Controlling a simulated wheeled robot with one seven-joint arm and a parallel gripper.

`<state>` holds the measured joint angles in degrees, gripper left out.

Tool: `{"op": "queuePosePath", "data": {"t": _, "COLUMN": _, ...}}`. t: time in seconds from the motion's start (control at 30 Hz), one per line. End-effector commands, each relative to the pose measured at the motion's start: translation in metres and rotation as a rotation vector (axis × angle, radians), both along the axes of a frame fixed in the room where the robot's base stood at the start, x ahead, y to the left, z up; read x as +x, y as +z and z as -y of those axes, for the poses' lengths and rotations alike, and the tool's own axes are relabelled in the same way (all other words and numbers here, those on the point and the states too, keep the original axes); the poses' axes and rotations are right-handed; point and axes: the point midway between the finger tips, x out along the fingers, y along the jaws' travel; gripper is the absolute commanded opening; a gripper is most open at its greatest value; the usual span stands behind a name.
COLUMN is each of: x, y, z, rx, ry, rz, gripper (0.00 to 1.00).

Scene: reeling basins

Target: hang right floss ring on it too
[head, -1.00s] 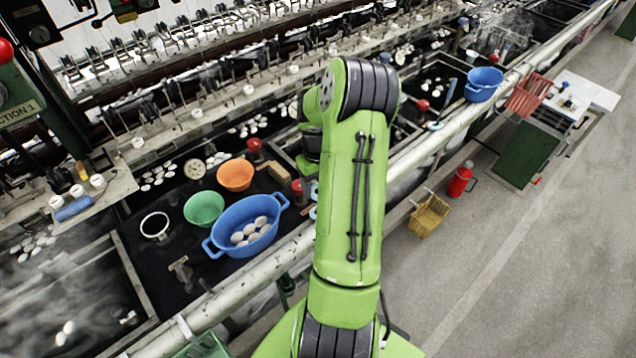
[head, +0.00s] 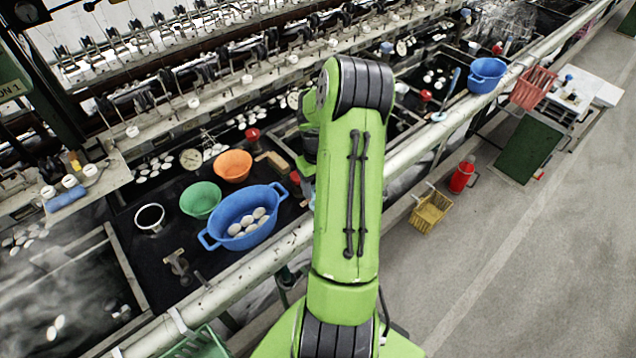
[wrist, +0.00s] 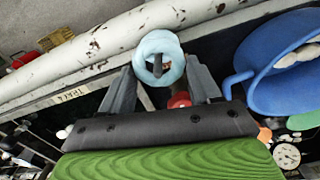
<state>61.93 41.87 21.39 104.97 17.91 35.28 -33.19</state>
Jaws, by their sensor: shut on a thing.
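In the wrist view a pale blue floss ring (wrist: 148,45) sits between the fingertips of my gripper (wrist: 160,80), which is shut on it. A dark, peg-like piece shows inside the ring's opening; I cannot tell whether the ring is around it or only in front of it. A second ring may overlap behind; this is unclear. In the head view my green arm hides my gripper and the held ring. Another pale blue ring (head: 438,116) lies farther right on the basin edge, at the foot of a blue-handled tool.
A long pale pipe (head: 230,288) runs along the basin front, also close beyond the ring in the wrist view (wrist: 60,72). A blue tub (head: 222,236) with pale cocoons, a green bowl (head: 200,200) and an orange bowl (head: 233,166) stand left of my arm. Red knob (wrist: 180,100) is near my fingers.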

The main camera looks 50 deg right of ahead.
Motion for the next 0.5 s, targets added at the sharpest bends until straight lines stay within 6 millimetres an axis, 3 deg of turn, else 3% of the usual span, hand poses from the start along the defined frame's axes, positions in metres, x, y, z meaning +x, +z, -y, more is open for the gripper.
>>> {"op": "queuePosePath", "data": {"t": 0.13, "x": 0.0000, "y": 0.0006, "z": 0.0000, "rx": 0.000, "ry": 0.000, "rz": 0.000, "gripper": 0.48}}
{"op": "queuePosePath", "data": {"t": 0.17, "x": 0.0000, "y": 0.0007, "z": 0.0001, "rx": 0.000, "ry": 0.000, "rz": 0.000, "gripper": 0.65}}
{"op": "queuePosePath", "data": {"t": 0.33, "x": 0.0000, "y": 0.0008, "z": 0.0001, "rx": 0.000, "ry": 0.000, "rz": 0.000, "gripper": 0.91}}
{"op": "queuePosePath", "data": {"t": 0.5, "x": -0.0001, "y": 0.0008, "z": 0.0002, "rx": -0.001, "ry": -0.001, "rz": 0.000, "gripper": 0.92}}
